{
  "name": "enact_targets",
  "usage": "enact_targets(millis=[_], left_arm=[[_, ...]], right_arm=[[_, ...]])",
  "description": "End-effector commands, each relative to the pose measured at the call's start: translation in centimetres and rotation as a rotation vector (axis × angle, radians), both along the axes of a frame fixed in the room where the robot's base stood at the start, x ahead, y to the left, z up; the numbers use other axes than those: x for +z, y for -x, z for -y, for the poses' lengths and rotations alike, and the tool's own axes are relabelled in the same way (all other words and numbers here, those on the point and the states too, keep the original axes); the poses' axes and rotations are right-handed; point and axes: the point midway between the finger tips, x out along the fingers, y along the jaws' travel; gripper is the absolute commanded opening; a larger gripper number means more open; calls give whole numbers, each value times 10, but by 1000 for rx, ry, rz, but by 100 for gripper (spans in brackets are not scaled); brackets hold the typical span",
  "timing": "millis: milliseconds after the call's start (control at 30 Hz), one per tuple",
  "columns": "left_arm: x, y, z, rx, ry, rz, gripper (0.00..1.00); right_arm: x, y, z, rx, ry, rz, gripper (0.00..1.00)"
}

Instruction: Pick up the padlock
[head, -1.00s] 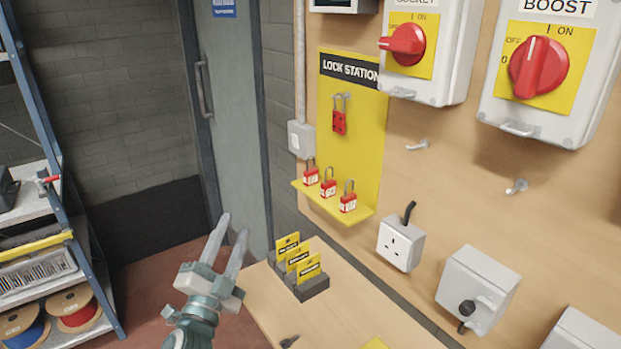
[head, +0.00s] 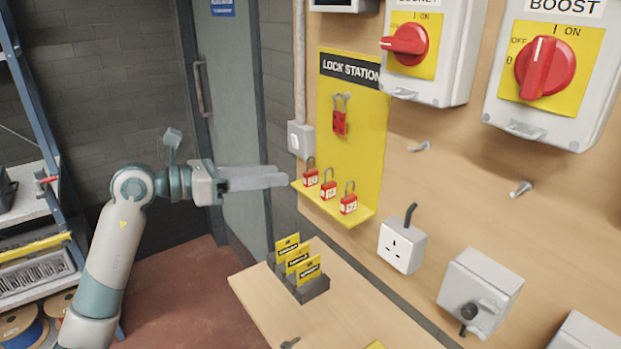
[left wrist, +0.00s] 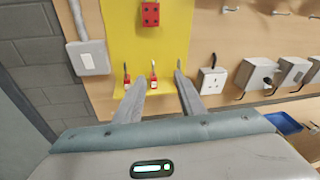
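Three red padlocks with upright shackles stand in a row on the yellow shelf (head: 338,214) of the lock station: the left padlock (head: 310,178), the middle padlock (head: 328,190) and the right padlock (head: 348,204). My left gripper (head: 288,180) points right at the shelf, its fingertips just left of the left padlock. In the left wrist view its fingers (left wrist: 160,85) are spread apart with nothing held. One padlock (left wrist: 153,80) shows between them, farther off, and another padlock (left wrist: 127,79) is by the left finger. The right gripper is not in view.
A red hasp (head: 340,122) hangs on the yellow board above the shelf. A wooden table (head: 260,305) below carries a dark holder with yellow tags (head: 297,262). A grey switch box (head: 300,138) and a socket (head: 401,246) flank the board.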

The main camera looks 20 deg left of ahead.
Motion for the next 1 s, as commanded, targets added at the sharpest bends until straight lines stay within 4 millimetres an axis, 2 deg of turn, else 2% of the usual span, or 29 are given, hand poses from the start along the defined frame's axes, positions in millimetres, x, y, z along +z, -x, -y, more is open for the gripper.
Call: enact_targets(millis=[100,200,333,767,1000], left_arm=[[-1,-10,-28,62,-143,-23,36],[-3,-14,-47,102,-220,-44,36],[-4,-15,-59,128,-265,-60,36],[-5,-17,-58,129,-269,-62,36],[-14,-35,-43,127,-266,-63,36]], right_arm=[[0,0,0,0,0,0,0],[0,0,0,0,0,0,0],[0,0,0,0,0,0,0],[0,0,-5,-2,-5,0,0],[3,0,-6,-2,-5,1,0]])
